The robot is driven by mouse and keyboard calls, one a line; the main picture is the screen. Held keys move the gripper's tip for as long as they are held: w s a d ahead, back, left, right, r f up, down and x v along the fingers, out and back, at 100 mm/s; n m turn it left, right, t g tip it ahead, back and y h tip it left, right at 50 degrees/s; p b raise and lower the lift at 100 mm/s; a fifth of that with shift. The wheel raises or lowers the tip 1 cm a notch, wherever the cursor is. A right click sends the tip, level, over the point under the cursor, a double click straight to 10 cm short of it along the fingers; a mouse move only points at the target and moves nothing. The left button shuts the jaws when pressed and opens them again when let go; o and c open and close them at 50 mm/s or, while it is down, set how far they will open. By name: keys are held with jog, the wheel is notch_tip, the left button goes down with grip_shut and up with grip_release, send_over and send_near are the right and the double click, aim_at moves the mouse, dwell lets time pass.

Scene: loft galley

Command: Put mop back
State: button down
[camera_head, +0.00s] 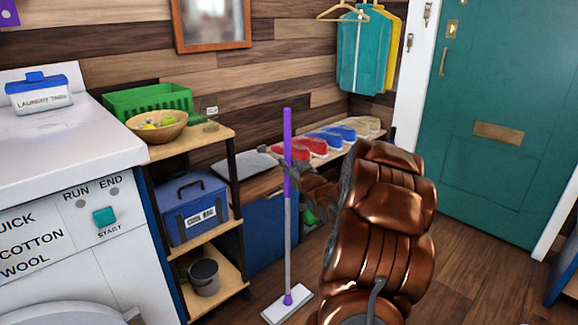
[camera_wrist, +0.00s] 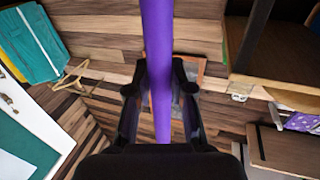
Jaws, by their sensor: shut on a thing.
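The mop (camera_head: 288,235) stands about upright in the head view. It has a purple upper handle, a grey lower pole and a flat white head (camera_head: 275,312) with a purple joint. The head is low over the wooden floor; I cannot tell whether it touches. My gripper (camera_head: 289,176) is shut on the purple handle, partway below its top. In the wrist view the purple handle (camera_wrist: 158,35) runs between the two dark fingers of my gripper (camera_wrist: 160,90). I cannot make out a mop holder.
A shelf rack (camera_head: 232,133) with a blue toolbox (camera_head: 190,208) and a grey bucket (camera_head: 204,277) stands left of the mop. The washing machine (camera_head: 75,230) is further left. A shoe bench (camera_head: 265,182) runs along the wall behind. Floor is free before the teal door (camera_head: 490,90).

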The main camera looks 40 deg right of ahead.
jog(key=c, duration=1)
grip_release()
jog(key=shift+f, duration=0.1)
jog(key=shift+c, duration=0.2)
jog(key=shift+r, duration=0.2)
jog(key=p+v, duration=0.2)
jog(key=v, duration=1)
jog(key=shift+f, duration=0.1)
